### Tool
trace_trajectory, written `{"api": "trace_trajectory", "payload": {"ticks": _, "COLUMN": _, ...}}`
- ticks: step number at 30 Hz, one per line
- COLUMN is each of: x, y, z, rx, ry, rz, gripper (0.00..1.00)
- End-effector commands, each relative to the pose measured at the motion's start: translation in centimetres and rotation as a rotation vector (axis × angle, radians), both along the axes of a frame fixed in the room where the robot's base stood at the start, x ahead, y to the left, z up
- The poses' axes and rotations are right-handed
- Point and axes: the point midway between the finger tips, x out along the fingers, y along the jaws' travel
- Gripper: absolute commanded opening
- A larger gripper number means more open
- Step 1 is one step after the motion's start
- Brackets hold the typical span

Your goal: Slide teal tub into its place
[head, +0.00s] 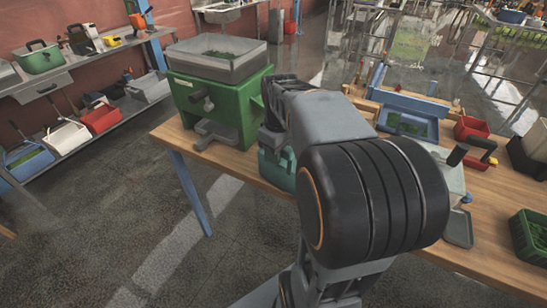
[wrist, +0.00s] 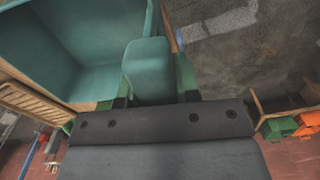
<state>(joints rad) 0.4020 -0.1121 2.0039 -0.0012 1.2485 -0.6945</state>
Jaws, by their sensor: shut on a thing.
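The teal tub (head: 275,168) is at the front edge of the wooden table, just right of the green powder filler (head: 190,98). My arm hides much of it in the head view. In the wrist view the open, empty-looking tub (wrist: 75,85) fills the upper left. My gripper (wrist: 150,85) is shut on the tub's teal block-like grip, with a finger on each side. In the head view my gripper (head: 272,138) is partly hidden above the tub. I cannot tell whether the tub touches the table.
The filler carries a grey hopper (head: 200,64) with green contents and has a grey tray (head: 218,133) low at its front. Right of my arm the table (head: 488,222) holds a blue tray (head: 408,128), a red bin (head: 470,128) and a green crate (head: 530,236). Shelves stand at left.

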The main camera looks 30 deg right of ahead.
Motion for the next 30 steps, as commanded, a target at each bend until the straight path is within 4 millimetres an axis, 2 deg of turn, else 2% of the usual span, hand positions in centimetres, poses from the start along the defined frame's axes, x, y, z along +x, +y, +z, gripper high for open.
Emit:
{"api": "trace_trajectory", "payload": {"ticks": 9, "x": 1.3, "y": -2.4, "z": 0.1, "rx": -0.001, "ry": 0.000, "rz": -0.002, "gripper": 0.01}}
{"api": "trace_trajectory", "payload": {"ticks": 18, "x": 2.1, "y": -4.0, "z": 0.0, "rx": 0.000, "ry": 0.000, "rz": -0.001, "gripper": 0.01}}
{"api": "trace_trajectory", "payload": {"ticks": 30, "x": 2.3, "y": -4.3, "z": -0.5, "rx": -0.001, "ry": -0.001, "rz": 0.000, "gripper": 0.01}}
